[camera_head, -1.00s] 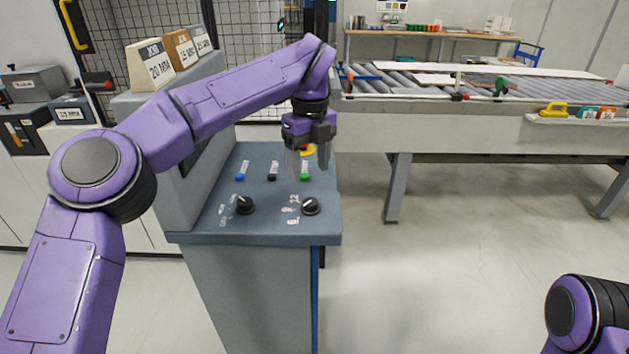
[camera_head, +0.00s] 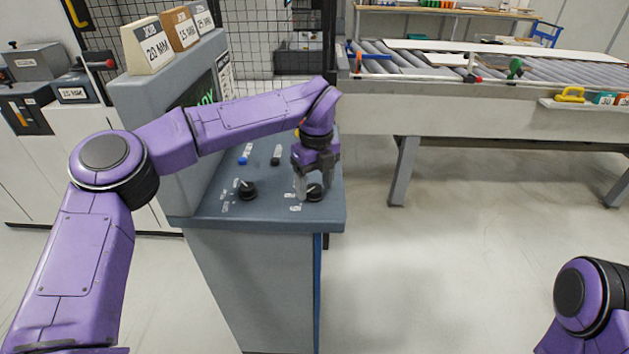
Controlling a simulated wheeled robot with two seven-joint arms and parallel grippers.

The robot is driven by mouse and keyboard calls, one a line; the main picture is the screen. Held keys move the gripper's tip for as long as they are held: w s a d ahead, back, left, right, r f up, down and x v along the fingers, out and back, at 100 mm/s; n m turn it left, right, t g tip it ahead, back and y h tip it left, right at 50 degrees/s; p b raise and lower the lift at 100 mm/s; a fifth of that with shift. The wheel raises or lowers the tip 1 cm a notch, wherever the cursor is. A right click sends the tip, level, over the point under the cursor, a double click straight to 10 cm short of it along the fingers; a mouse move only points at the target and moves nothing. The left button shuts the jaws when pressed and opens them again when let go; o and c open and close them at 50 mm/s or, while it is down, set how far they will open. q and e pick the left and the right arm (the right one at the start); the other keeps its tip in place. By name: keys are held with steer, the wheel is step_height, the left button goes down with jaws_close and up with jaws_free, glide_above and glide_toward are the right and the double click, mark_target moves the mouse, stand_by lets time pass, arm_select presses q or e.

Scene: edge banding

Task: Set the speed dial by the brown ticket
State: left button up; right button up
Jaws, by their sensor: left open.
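The grey control console (camera_head: 265,214) carries two black dials with white marks beside them. My left gripper (camera_head: 314,196) is open and points down at the right dial (camera_head: 315,192), with a finger on either side of it; whether they touch it cannot be told. The left dial (camera_head: 247,190) stands free. The brown ticket (camera_head: 181,28) reads 25 MM and stands on top of the console between a cream ticket (camera_head: 147,46) reading 20 MM and a grey ticket (camera_head: 201,17). The marks around the right dial are partly hidden by the gripper. My right gripper is out of view.
A blue button (camera_head: 244,155) and a black button (camera_head: 276,155) sit behind the dials. A screen with green letters (camera_head: 205,98) is partly hidden by my left arm. A roller conveyor (camera_head: 430,62) stands at the right. The floor (camera_head: 440,270) in front of it is clear.

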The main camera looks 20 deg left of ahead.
arm_select(q)
steer(key=shift+w, duration=0.1)
steer(key=c, duration=1.1)
steer(key=shift+o, duration=0.2)
steer(key=shift+m, duration=0.3)
steer(key=m+p, duration=0.2)
steer(key=m, duration=0.1)
steer(key=shift+r+m, duration=0.1)
steer(key=shift+m, duration=0.3)
steer(key=m+p, duration=0.2)
steer(key=m, duration=0.2)
steer(key=shift+m, duration=0.3)
steer(key=m+p, duration=0.2)
steer(key=m, duration=0.2)
steer(key=shift+t+p, duration=0.3)
steer(key=shift+p, duration=0.1)
steer(key=m+p, duration=0.2)
steer(key=m, duration=0.2)
steer(key=shift+m, duration=0.6)
